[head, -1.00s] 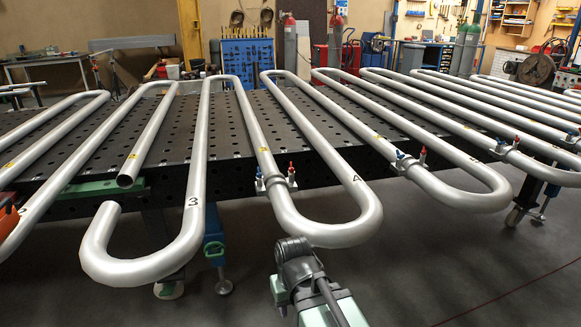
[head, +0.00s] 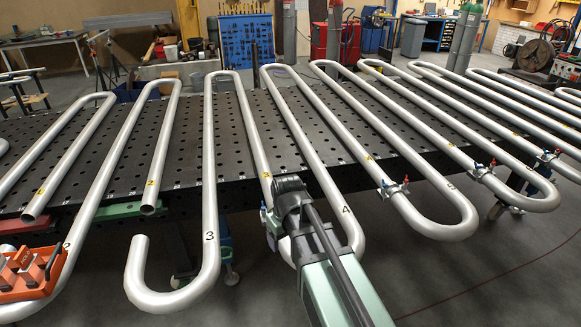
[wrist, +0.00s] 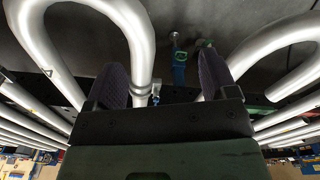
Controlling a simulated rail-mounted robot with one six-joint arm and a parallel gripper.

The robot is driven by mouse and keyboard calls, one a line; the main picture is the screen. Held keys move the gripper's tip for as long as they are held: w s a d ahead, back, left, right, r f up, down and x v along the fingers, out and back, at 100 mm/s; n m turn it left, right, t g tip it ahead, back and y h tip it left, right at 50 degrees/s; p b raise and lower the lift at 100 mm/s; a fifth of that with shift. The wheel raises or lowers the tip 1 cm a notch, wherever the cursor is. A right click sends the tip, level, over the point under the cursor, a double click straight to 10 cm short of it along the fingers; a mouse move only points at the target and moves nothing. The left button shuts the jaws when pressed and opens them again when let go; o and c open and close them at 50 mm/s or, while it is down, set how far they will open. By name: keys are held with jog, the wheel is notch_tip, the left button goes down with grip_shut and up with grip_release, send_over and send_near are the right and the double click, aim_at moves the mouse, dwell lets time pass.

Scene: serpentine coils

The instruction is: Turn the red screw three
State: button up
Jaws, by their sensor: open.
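Silver serpentine pipes carry clamps with small red and blue screws. Bend 3 (head: 203,262) ends in an open hook at front left; bend 4 (head: 352,232) is right of it. The clamp (head: 265,214) beside bend 4 is mostly hidden behind my arm in the head view, its red screw not visible. In the wrist view, a clamp with a blue screw (wrist: 156,98) shows on a pipe between the fingers. My gripper (wrist: 162,62) is open and empty, its two dark fingers apart on either side of that pipe. Another clamp (head: 393,189) has a red screw (head: 406,180), near bend 5.
The pipes rest on a black perforated table (head: 185,130). More clamps (head: 481,172) (head: 547,157) sit farther right. An orange tray (head: 30,278) with red parts is at front left. The floor at front right is clear.

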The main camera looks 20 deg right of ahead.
jog(key=w+d+r+n, duration=0.1)
jog(key=w+d+n, duration=0.25)
jog(key=w, duration=0.45)
jog(key=w+d+n+b, duration=0.1)
jog(key=w+d+n, duration=0.3)
jog(key=w, duration=0.5)
jog(key=w+d+r+n, duration=0.1)
jog(key=w+d+n, duration=0.1)
jog(key=w+n, duration=0.45)
jog(key=f+b, duration=0.3)
jog(key=w+f+m+b, duration=0.1)
jog(key=f+b, duration=0.3)
jog(key=f+m+b, duration=0.1)
jog(key=f+b, duration=0.3)
jog(key=shift+w+f+g, duration=0.15)
jog(key=shift+w+g, duration=0.15)
jog(key=shift+w, duration=0.05)
jog(key=c, duration=0.9)
jog(key=shift+c, duration=0.2)
